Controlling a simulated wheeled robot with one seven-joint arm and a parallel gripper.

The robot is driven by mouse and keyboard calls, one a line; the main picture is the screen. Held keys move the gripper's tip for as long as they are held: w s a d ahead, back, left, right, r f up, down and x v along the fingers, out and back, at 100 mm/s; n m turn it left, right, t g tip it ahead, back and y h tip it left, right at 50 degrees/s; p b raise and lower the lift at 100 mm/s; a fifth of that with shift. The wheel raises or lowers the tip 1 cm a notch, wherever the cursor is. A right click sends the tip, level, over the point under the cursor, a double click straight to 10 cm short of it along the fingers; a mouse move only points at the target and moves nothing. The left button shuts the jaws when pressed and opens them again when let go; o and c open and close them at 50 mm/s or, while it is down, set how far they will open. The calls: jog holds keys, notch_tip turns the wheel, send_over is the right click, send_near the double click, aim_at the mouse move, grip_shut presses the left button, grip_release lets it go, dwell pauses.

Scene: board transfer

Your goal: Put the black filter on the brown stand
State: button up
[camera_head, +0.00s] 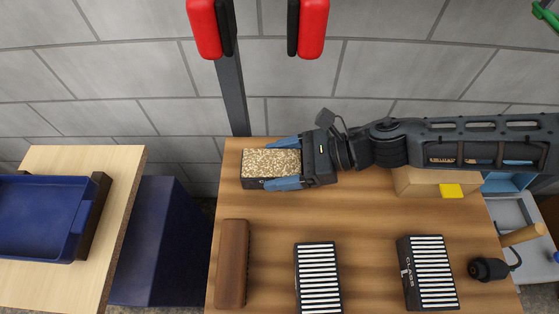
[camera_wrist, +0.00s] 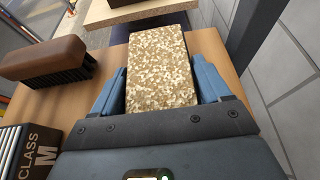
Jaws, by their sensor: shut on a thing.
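My gripper (camera_head: 285,165) is shut on a black-sided block (camera_head: 271,162) with a speckled tan top, its fingers along the two long sides. The block may be the black filter. It fills the middle of the wrist view (camera_wrist: 160,65), at the far left of the wooden table; whether it touches the table I cannot tell. Two black filters with white stripes lie near the front, one in the middle (camera_head: 318,278) and one to the right (camera_head: 428,273). A dark brown stand-like piece (camera_head: 92,217) shows at the right end of the blue tray on the left table.
A brown brush (camera_head: 232,263) lies at the table's (camera_head: 273,235) left edge. A blue tray (camera_head: 35,218) sits on the pale left table (camera_head: 118,185); a gap with a dark blue box (camera_head: 150,240) separates the tables. A dark post (camera_head: 233,95) rises behind.

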jog(key=o, duration=1.1)
jog(key=b+v, duration=0.2)
jog(key=v, duration=1)
